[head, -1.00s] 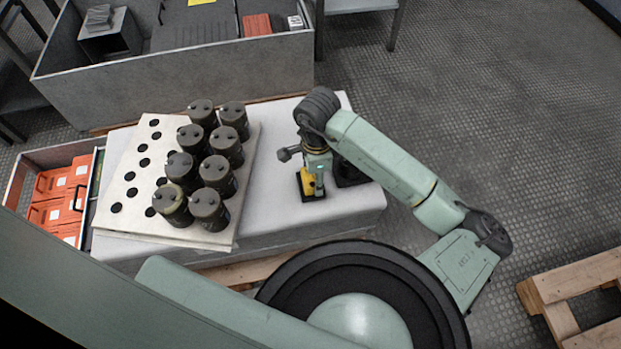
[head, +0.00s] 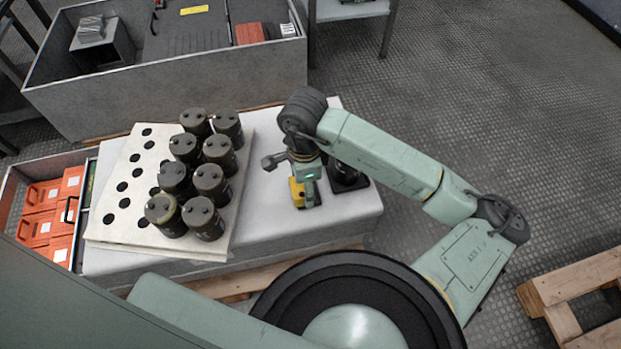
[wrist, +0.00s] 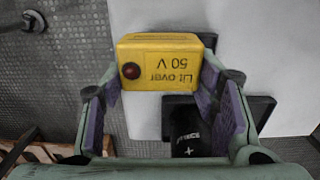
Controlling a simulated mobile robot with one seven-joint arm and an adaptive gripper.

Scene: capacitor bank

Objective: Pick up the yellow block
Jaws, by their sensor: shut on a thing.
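The yellow block (head: 297,192) is between the fingers of my gripper (head: 311,188), over the right part of the pale table top. In the wrist view the yellow block (wrist: 160,62) fills the space between the purple-padded fingers of my gripper (wrist: 162,82), which are shut on it. Its face carries a dark red round lamp and the words "Lit over 50 V", upside down. In the head view the gripper partly hides the block, and I cannot tell its exact height above the table.
A dark capacitor on a black base (head: 346,176) stands just right of the gripper; its label shows in the wrist view (wrist: 188,140). Several dark capacitors (head: 208,182) stand on a white holed board (head: 128,205) at left. Bare table (head: 262,205) lies between.

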